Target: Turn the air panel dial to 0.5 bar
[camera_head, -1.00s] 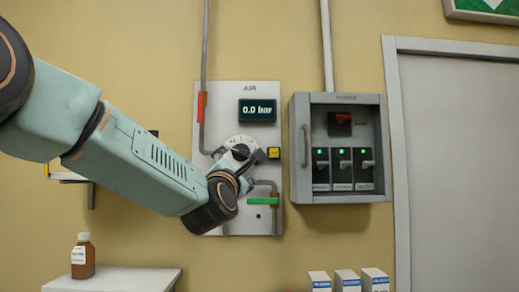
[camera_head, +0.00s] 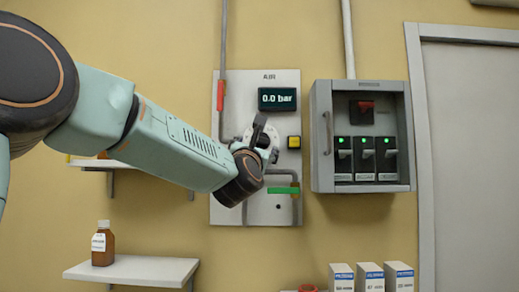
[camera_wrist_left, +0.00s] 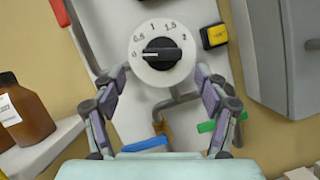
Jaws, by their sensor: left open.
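The air panel (camera_head: 285,214) is a pale plate on the wall, and its display (camera_head: 277,98) reads 0.0 bar. The dial (camera_wrist_left: 161,54) is a white disc with a black knob and marks 0, 0.5, 1, 1.5 and 2. Its knob lies roughly level in the left wrist view, with its white line toward the 0. In the head view my left arm mostly hides the dial. My left gripper (camera_wrist_left: 163,103) is open, its fingers apart below and either side of the dial, with nothing between them. My right gripper is not in view.
A yellow button (camera_head: 294,142) sits right of the dial, and a green lever (camera_head: 284,190) below it. A red lever (camera_head: 220,96) is on the left pipe. A grey switch box (camera_head: 322,140) stands close on the right. A brown bottle (camera_head: 103,245) stands on a shelf (camera_head: 135,270).

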